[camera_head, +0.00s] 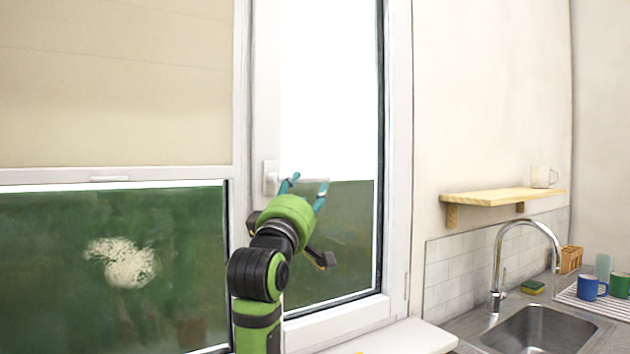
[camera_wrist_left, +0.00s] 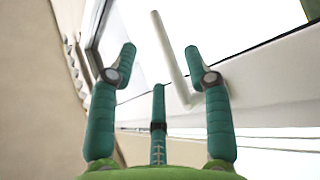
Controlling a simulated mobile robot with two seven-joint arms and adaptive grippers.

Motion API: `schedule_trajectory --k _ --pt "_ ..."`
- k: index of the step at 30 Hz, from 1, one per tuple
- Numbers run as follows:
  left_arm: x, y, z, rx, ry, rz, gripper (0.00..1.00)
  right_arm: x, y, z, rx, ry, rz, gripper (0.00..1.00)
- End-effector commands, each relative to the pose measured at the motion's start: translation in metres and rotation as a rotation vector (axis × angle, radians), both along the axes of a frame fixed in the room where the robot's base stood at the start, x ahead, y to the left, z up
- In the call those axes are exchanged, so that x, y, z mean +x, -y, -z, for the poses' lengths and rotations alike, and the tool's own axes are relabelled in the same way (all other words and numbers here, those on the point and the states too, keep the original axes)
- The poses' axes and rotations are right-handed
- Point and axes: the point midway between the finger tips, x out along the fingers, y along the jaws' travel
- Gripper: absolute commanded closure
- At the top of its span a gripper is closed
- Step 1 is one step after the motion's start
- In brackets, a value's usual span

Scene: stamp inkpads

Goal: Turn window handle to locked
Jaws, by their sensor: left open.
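The white window handle (camera_head: 269,177) sits on the left stile of the right window sash. Its lever points right, roughly level, and partly passes behind my gripper. In the left wrist view the handle's lever (camera_wrist_left: 170,55) is a pale bar between my fingers, with its bent end near the right finger. My left gripper (camera_head: 310,181) is open in front of the handle, one finger to each side of part of the lever. It also shows in the left wrist view (camera_wrist_left: 160,50). I cannot tell whether a finger touches the lever. My right gripper is not in view.
The window frame (camera_head: 398,150) and white sill (camera_head: 400,338) border the sash. A beige blind (camera_head: 115,80) covers the upper left pane.

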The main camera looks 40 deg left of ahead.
Motion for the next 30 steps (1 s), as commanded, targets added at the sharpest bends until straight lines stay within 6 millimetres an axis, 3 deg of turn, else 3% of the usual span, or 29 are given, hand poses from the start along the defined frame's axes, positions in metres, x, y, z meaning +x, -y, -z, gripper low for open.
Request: schedule_trajectory --k 15,26,30 --pt "0.051 -0.027 -0.029 -0.004 0.005 -0.001 0.50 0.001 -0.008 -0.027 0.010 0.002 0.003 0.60" --pt "0.056 -0.029 -0.029 -0.004 0.006 -0.001 0.50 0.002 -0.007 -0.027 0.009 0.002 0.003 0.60" --pt "0.056 -0.029 -0.029 -0.004 0.006 -0.001 1.00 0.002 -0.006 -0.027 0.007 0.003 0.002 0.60"
